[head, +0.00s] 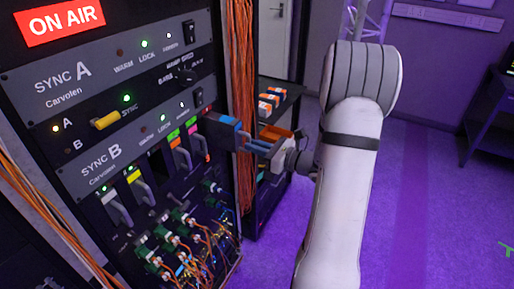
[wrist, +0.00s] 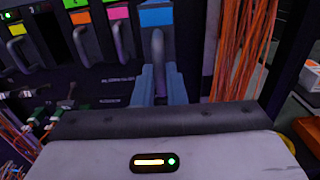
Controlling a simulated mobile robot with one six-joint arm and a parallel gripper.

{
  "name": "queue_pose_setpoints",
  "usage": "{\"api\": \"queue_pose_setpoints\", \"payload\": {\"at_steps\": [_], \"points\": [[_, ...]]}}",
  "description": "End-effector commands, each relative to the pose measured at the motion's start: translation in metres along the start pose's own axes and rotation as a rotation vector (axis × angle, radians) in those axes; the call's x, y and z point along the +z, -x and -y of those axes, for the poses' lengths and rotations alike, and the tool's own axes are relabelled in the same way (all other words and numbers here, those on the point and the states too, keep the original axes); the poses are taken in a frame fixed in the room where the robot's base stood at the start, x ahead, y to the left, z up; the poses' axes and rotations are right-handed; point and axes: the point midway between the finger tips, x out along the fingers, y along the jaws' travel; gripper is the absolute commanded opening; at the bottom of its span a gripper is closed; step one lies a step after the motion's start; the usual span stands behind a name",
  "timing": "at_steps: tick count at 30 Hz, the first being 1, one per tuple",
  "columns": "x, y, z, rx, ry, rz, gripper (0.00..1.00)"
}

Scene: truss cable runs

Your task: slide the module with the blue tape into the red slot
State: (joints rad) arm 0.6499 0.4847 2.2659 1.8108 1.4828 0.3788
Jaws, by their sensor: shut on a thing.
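The module with the blue tape (head: 228,121) is at the right end of the row of modules in the rack. Its dark body stands out from the rack front; how far it is inside I cannot tell. The blue tape (wrist: 157,17) shows above the grey handle in the wrist view. My gripper (head: 257,146) is shut on that handle, with one blue-grey finger on each side in the wrist view (wrist: 159,88). I cannot make out a red slot marking in either view. A dark empty gap (head: 157,163) shows between the yellow-taped and orange-taped modules.
Modules with yellow (head: 134,176), orange (head: 176,143) and pink (head: 193,130) tape stand left of the blue one. Green connectors and loose cables (head: 185,240) lie below. Orange cable bundles (head: 241,80) hang close on the right. An orange tray (head: 274,134) is behind my gripper.

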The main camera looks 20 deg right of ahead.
Motion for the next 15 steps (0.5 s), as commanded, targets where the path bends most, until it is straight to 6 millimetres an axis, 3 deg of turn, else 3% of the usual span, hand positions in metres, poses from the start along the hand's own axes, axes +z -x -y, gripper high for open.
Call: {"api": "queue_pose_setpoints", "payload": {"at_steps": [15], "points": [[0.0, -0.027, -0.001, 0.002, 0.001, 0.001, 0.0]]}}
